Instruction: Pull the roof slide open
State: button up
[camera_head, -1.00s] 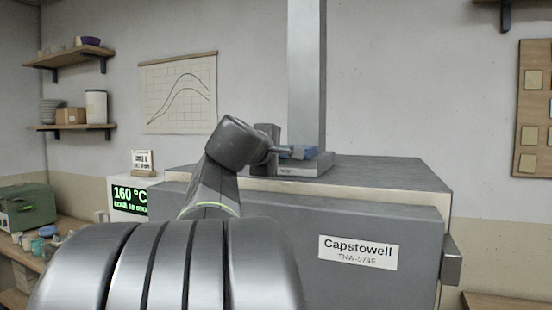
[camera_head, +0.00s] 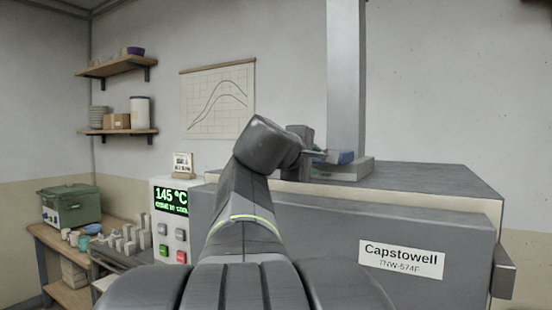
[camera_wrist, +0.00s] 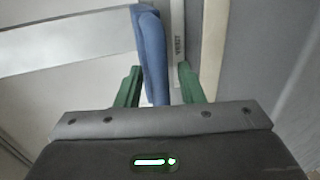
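The roof slide's blue handle (camera_head: 340,157) sticks out at the foot of the grey flue (camera_head: 346,80), above a flat grey block (camera_head: 352,170) on the kiln roof (camera_head: 430,178). My gripper (camera_head: 312,158) is at the handle's left, partly hidden behind my own wrist. In the wrist view the blue handle (camera_wrist: 155,60) runs down between the two green fingers of my gripper (camera_wrist: 160,75). Narrow gaps show on both sides of the handle, so the fingers look open around it. How deep the handle sits between them is hard to tell.
The kiln front (camera_head: 340,240) has a name plate (camera_head: 402,260) and a control panel (camera_head: 172,225) reading 145 °C. A bench (camera_head: 75,240) with small pots and a green box (camera_head: 69,205) stands at left. Wall shelves (camera_head: 117,132) hang beyond it.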

jog(key=b+v, duration=0.1)
jog(key=v, duration=1.2)
jog(key=shift+s+r+b, duration=0.15)
jog(key=shift+s+b, duration=0.15)
jog(key=shift+b, duration=0.1)
jog(key=shift+w+a, duration=0.1)
jog(key=p+x, duration=0.2)
jog(key=x, duration=1.1)
jog(key=shift+w+d, duration=0.2)
jog(key=shift+w, duration=0.1)
jog(key=b+v, duration=0.2)
jog(key=v, duration=1.2)
jog(key=p+x, duration=0.1)
jog(key=x, duration=0.7)
jog(key=p+x, duration=0.2)
jog(key=x, duration=0.7)
jog(key=shift+w+d+r, duration=0.15)
jog(key=shift+w, duration=0.15)
